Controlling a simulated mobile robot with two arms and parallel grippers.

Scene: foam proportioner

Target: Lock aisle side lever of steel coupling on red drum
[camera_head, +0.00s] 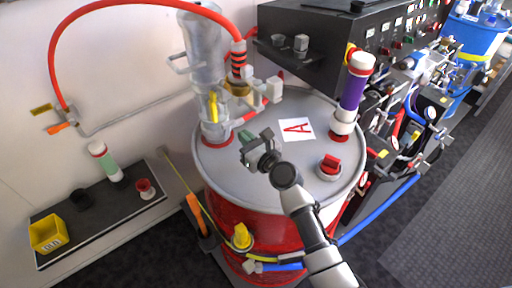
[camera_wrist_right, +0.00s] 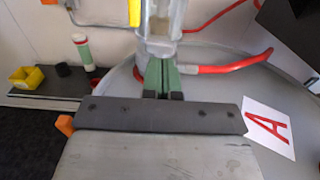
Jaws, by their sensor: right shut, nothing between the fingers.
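The red drum (camera_head: 280,225) has a grey lid (camera_head: 290,105) with a white card marked A. The steel coupling (camera_head: 214,122) stands upright on the lid's left side; its lower part shows in the right wrist view (camera_wrist_right: 158,30). A red-handled lever (camera_wrist_right: 236,62) sticks out to the right from the coupling's base, low over the lid; it also shows in the head view (camera_head: 246,118). My right gripper (camera_head: 247,143) is over the lid in front of the coupling. Its green fingers (camera_wrist_right: 164,65) are shut and empty, pointing at the coupling and left of the red lever. My left gripper is out of view.
A purple-banded tube (camera_head: 355,88) stands on the lid's right, near a red cap (camera_head: 329,165). A black control panel (camera_head: 340,40) is behind. A red hose (camera_head: 130,5) arches to the pump. A dark shelf (camera_head: 100,215) holds a yellow bin (camera_head: 47,233).

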